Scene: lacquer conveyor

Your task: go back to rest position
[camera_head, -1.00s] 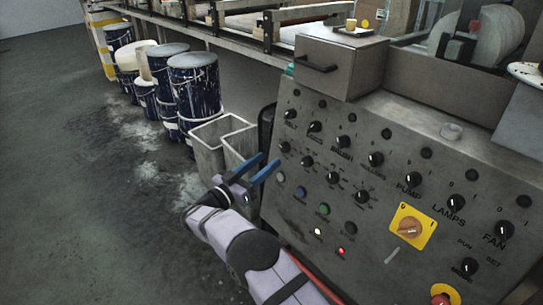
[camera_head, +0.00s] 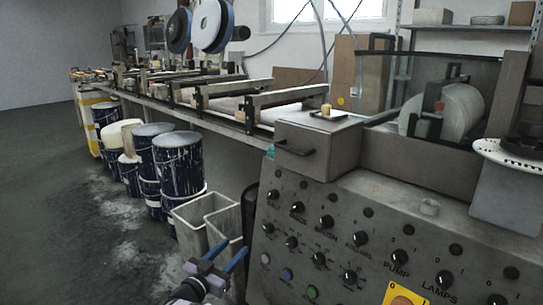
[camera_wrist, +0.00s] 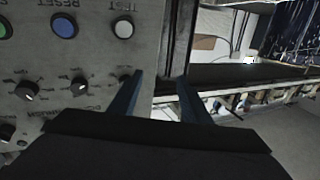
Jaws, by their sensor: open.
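My gripper (camera_head: 222,261) is at the bottom of the head view, with its two blue fingers spread apart and nothing between them. It is in front of the white bins and just left of the control panel (camera_head: 334,222). In the wrist view the two fingers (camera_wrist: 160,97) also stand apart and empty. The panel with its black knobs and its white, blue and green buttons fills the left of that view. The left finger's tip overlaps the panel's edge there; I cannot tell how far apart they are.
Two whitish bins (camera_head: 190,222) stand beside the panel. Paint-streaked blue drums (camera_head: 180,170) stand behind them. A grey box with a handle (camera_head: 318,147) sits on top of the panel. The conveyor (camera_head: 225,107) runs along the back. The floor at left (camera_head: 50,200) is clear.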

